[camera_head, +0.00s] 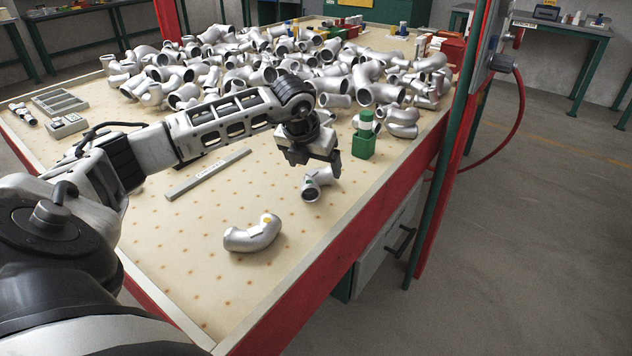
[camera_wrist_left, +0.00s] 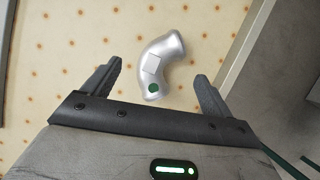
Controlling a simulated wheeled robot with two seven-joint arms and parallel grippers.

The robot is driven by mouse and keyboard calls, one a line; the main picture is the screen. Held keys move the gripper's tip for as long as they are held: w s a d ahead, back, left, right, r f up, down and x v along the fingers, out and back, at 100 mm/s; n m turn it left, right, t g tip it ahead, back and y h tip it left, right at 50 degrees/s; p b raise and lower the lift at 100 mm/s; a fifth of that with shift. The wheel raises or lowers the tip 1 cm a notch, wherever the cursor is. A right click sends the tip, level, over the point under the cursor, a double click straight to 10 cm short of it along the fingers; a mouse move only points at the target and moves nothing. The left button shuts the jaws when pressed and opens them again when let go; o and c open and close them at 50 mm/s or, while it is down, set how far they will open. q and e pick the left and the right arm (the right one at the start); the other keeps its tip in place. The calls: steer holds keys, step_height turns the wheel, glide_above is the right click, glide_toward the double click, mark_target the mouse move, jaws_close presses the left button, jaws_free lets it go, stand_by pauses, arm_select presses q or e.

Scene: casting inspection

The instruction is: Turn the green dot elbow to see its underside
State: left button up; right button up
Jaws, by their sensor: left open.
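The green dot elbow (camera_head: 314,184) is a short silver curved pipe on the pegboard-patterned table top (camera_head: 200,262). In the left wrist view the elbow (camera_wrist_left: 162,64) shows its green dot near its lower end and a pale square label at its middle. My left gripper (camera_head: 312,170) is above the elbow in the head view, pointing down. In the left wrist view my left gripper (camera_wrist_left: 158,88) is open, with the elbow's dotted end between and just ahead of the two fingers, not clasped. The elbow's underside is hidden. My right gripper is not in view.
A larger elbow with a yellow dot (camera_head: 254,234) lies nearer on the table. A flat metal bar (camera_head: 208,174) lies left. A heap of silver elbows (camera_head: 270,68) fills the back.

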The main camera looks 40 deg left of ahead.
mark_target(317, 173)
arm_select(q)
steer(key=x, duration=0.4)
steer(key=shift+s+d+f, duration=0.1)
steer(key=shift+s+f, duration=0.2)
steer(key=shift+w+f, duration=0.2)
steer(key=shift+f, duration=0.25)
steer(key=c, duration=1.4)
steer(key=shift+r, duration=0.1)
steer(key=c, duration=0.4)
steer(key=shift+o, duration=0.2)
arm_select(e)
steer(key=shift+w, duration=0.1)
arm_select(q)
steer(key=shift+w+r, duration=0.1)
steer(key=shift+r, duration=0.4)
step_height(317, 173, up, 2)
steer(key=shift+r, duration=0.15)
steer(key=s+a+r+b, duration=0.3)
steer(key=s+r, duration=0.6)
steer(key=s, duration=0.4)
steer(key=shift+s+r, duration=0.35)
steer(key=shift+s, duration=0.05)
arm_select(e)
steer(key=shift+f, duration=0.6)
